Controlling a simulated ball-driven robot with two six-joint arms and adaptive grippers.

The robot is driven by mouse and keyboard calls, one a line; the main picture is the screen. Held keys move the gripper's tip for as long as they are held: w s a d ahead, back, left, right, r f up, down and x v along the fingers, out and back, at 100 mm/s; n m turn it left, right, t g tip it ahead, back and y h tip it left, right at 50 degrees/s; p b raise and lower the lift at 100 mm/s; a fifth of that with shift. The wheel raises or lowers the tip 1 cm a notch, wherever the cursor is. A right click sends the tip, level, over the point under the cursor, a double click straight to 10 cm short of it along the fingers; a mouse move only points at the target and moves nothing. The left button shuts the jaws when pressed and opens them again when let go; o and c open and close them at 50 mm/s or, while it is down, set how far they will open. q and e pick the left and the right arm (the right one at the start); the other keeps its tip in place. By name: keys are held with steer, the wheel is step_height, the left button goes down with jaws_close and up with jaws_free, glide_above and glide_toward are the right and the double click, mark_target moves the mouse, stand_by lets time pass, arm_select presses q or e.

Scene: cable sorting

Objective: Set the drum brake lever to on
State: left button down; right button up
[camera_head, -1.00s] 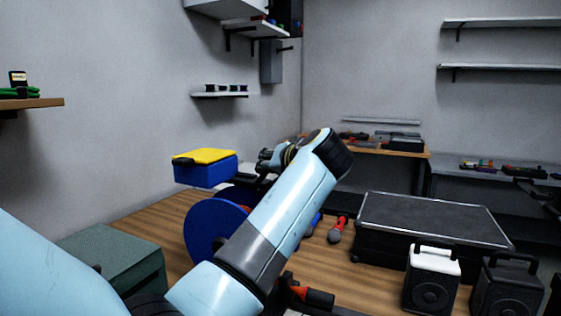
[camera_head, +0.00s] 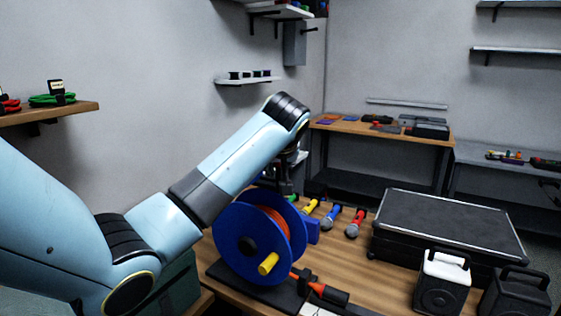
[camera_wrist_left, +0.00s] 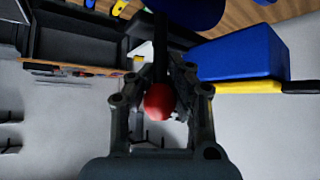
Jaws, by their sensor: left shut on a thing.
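The cable drum (camera_head: 232,235) has blue flanges, orange cable and a yellow crank handle, and stands on a dark base on the wooden bench. My left gripper (camera_head: 287,185) is behind and above the drum, partly hidden by my arm. In the left wrist view, the brake lever is a dark rod with a red ball knob (camera_wrist_left: 158,101). My left gripper (camera_wrist_left: 160,92) is shut on it, with a finger on each side of the knob. The lever's foot and its markings cannot be made out. My right gripper is not in view.

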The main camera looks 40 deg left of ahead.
arm_select(q)
steer(key=shift+d, duration=0.1)
stand_by(0.3)
steer(key=c, duration=1)
jaws_free()
steer(key=shift+c, duration=0.2)
steer(key=v, duration=1.2)
